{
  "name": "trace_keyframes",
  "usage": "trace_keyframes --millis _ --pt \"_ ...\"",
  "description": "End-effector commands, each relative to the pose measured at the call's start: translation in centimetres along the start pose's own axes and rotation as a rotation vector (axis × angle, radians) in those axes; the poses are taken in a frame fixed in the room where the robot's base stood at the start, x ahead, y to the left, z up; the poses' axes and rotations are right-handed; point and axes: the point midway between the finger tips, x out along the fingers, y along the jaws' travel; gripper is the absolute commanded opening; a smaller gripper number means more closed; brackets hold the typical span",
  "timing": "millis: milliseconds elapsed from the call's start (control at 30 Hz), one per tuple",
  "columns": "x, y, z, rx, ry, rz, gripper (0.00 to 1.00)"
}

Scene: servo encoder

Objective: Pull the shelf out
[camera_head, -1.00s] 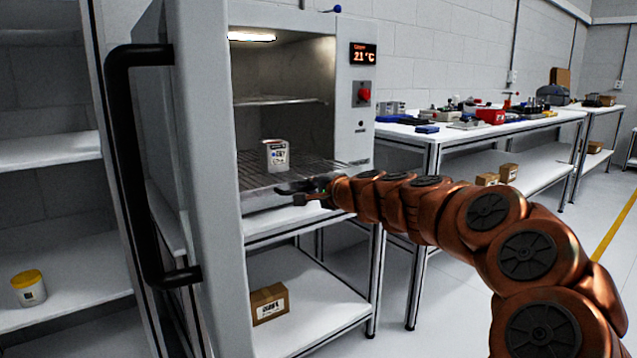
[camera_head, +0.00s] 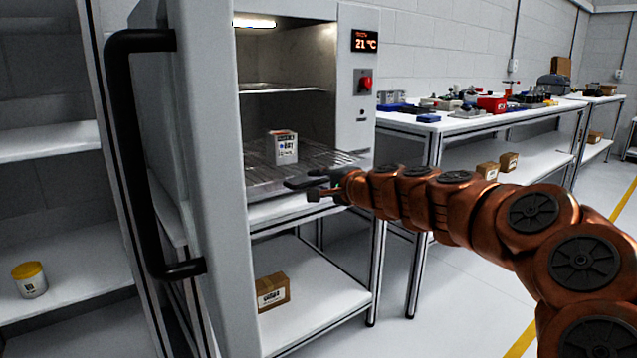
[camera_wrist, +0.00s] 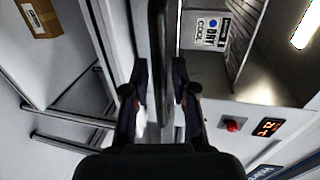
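The wire shelf (camera_head: 262,178) lies level inside the open oven (camera_head: 355,120), its front part sticking out past the opening. A white DRY COOL carton (camera_head: 284,148) stands upright on it. My gripper (camera_head: 314,187) is at the shelf's front edge, reaching in from the right. The exact contact is hard to see. The carton (camera_wrist: 205,32) also shows there.
The oven door with its black handle (camera_head: 125,150) stands open at the left. A lower shelf below holds a brown box (camera_head: 271,291). A workbench (camera_head: 420,122) with tools is at the right. Open floor (camera_head: 440,310) lies in front.

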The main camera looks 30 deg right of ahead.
Motion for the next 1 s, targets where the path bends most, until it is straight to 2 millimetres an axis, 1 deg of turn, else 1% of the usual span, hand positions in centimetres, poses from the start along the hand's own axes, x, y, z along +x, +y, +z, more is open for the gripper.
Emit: trace_keyframes --millis 33,67,367,467,567,900,1000 --pt "0.0 0.0 0.0 0.0 0.0 0.0 0.35" --pt "0.0 0.0 0.0 0.0 0.001 0.0 0.38" --pt "-0.1 0.0 -0.1 0.0 0.002 -0.001 0.38" --pt "-0.5 -0.1 -0.1 0.0 0.002 -0.001 0.38" --pt "-1.4 -0.1 -0.1 -0.001 0.003 -0.002 0.38" --pt "-5.7 -0.1 -0.2 0.0 0.005 -0.002 0.38" --pt "-6.6 -0.1 -0.1 -0.001 0.004 -0.002 0.38"
